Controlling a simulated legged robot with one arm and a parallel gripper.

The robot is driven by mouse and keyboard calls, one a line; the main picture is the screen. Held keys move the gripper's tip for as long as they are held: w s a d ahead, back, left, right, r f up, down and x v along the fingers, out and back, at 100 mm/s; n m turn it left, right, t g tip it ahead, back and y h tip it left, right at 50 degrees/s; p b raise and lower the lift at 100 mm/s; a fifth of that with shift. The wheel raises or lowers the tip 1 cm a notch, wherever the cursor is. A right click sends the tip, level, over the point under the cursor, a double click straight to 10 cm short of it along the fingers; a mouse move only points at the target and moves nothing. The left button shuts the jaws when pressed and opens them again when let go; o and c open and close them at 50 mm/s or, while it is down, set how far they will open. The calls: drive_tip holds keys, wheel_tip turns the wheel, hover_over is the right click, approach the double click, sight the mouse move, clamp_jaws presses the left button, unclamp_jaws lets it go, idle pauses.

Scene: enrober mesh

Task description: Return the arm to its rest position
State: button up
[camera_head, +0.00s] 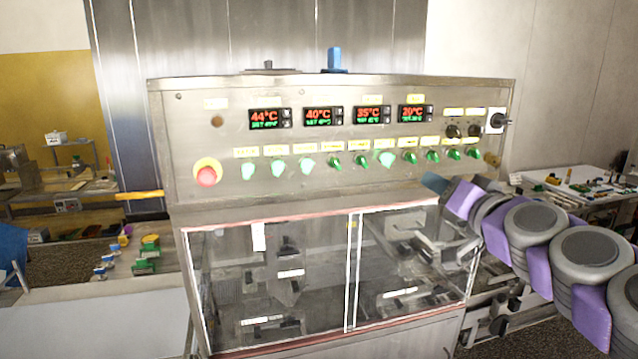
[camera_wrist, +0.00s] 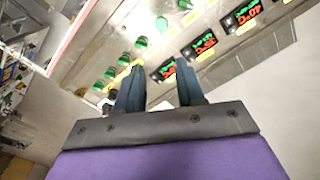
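My arm, purple and grey, reaches in from the right edge of the head view, in front of the right part of the machine. My gripper (camera_head: 434,184) is at its left end, just below the row of green knobs on the control panel (camera_head: 340,215). In the wrist view my gripper (camera_wrist: 161,68) shows two dark fingers standing apart with a clear gap and nothing between them. Past the fingers are the panel's green knobs and red displays. Whether the fingertips touch the panel cannot be told.
The machine has a red stop button (camera_head: 207,175), temperature displays (camera_head: 270,118) and clear front doors (camera_head: 275,285). A side table (camera_head: 572,172) with small items stands at the right. A bench with coloured items (camera_head: 150,252) stands at the left.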

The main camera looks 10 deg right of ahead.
drive_tip(key=a+f+n+g+y, duration=0.4)
drive_tip(key=a+f, duration=0.2)
drive_tip(key=a, duration=0.7)
drive_tip(key=s+a+f+n+g, duration=0.3)
drive_tip(key=s+a+f+g, duration=0.4)
drive_tip(key=a+f, duration=0.45)
drive_tip(key=s+f+g+h, duration=0.2)
drive_tip(key=s+f+g, duration=0.2)
drive_tip(key=s+f, duration=0.9)
drive_tip(key=s+d+f+g+h, duration=0.1)
drive_tip(key=s+d+g, duration=0.1)
drive_tip(key=s, duration=0.4)
drive_tip(key=s+d+f+m+g+h, duration=0.1)
drive_tip(key=s+d+f+g, duration=0.1)
drive_tip(key=s, duration=0.4)
drive_tip(key=shift+g+h, duration=0.3)
drive_tip(key=shift+g, duration=0.1)
drive_tip(key=shift+f, duration=0.1)
